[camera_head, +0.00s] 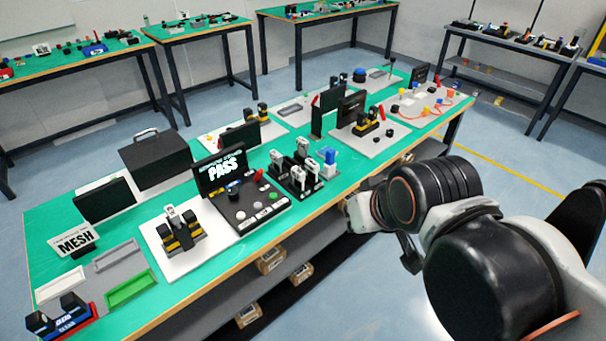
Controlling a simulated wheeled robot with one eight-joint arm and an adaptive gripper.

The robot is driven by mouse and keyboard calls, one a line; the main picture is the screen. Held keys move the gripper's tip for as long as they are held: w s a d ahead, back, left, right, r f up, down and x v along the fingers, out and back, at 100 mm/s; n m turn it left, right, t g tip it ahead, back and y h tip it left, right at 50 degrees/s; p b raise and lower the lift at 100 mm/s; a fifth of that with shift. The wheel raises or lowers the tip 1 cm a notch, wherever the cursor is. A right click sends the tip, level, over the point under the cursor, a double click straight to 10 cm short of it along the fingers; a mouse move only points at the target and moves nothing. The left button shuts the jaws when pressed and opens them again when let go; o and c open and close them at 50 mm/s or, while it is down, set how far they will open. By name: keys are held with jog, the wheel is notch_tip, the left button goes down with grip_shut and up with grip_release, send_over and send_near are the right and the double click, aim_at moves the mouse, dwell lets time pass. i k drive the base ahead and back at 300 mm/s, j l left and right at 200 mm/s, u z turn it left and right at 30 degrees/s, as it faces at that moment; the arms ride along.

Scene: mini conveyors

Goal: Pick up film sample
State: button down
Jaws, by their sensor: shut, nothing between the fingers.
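I cannot tell for sure which item is the film sample. Small pale upright pieces stand in a black rack (297,187) near the middle of the long green-topped table. Another pale piece (171,212) stands at a small black-and-yellow device (185,237) on a white plate to the left. My gripper (354,213) is partly in view at the end of my arm, by the table's front edge and right of the rack. It appears shut and empty, apart from the rack. My own arm hides part of the table edge.
A black console with a PASS screen (223,169) stands left of the rack. A MESH sign (75,242), grey and green trays (131,288) and a dark box (157,162) are farther left. Cardboard boxes (247,315) lie on the lower shelf. Floor in front is clear.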

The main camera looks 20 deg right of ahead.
aim_at(174, 217)
jog(key=i+j, duration=0.1)
jog(key=j, duration=0.25)
jog(key=j+u, duration=0.15)
jog(key=j, duration=0.25)
jog(key=i+j, duration=0.2)
jog(key=j, duration=0.15)
jog(key=i+j+u, duration=0.15)
jog(key=j, duration=0.2)
jog(key=k, duration=0.05)
